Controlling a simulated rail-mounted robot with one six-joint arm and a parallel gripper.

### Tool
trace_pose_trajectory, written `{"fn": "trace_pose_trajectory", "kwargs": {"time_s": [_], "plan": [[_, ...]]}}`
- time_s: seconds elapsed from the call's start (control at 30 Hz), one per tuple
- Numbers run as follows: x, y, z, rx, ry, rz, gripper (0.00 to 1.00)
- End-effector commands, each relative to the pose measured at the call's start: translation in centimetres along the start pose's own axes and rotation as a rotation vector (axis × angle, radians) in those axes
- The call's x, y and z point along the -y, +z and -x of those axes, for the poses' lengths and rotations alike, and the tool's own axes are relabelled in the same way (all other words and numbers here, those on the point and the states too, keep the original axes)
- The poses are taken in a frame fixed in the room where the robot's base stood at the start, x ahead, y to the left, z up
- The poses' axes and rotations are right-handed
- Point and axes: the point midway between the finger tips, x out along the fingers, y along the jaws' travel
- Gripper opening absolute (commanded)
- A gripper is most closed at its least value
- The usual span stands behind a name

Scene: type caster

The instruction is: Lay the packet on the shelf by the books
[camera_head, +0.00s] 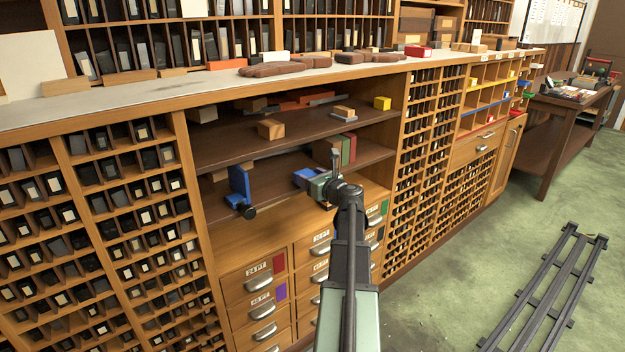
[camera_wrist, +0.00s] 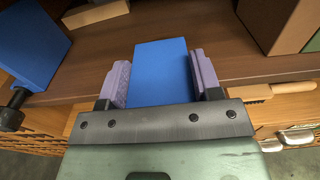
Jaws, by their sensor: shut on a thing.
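My gripper (camera_head: 318,184) is at the front of the lower brown shelf (camera_head: 275,172) in the head view. It is shut on a flat blue packet (camera_wrist: 160,72), which lies between the two purple finger pads in the wrist view. The packet's blue end (camera_head: 303,178) shows left of the gripper in the head view. The books (camera_head: 347,150), green and red, stand upright on this shelf behind and right of the gripper. In the wrist view a book (camera_wrist: 268,22) is at the upper right, apart from the packet. I cannot tell whether the packet touches the shelf.
A blue upright piece (camera_head: 239,184) with a black knob stands at the shelf's front edge, left of my gripper. Wooden blocks (camera_head: 271,129) lie on the shelf above. Labelled drawers (camera_head: 262,285) are below. Bare shelf (camera_wrist: 100,58) shows between the blue piece and the packet.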

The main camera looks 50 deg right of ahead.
Motion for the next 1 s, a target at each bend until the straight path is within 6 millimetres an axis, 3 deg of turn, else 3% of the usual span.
{"fn": "trace_pose_trajectory", "kwargs": {"time_s": [1.0], "plan": [[0.0,0.1,-2.4,0.001,0.000,-0.001,0.12]]}}
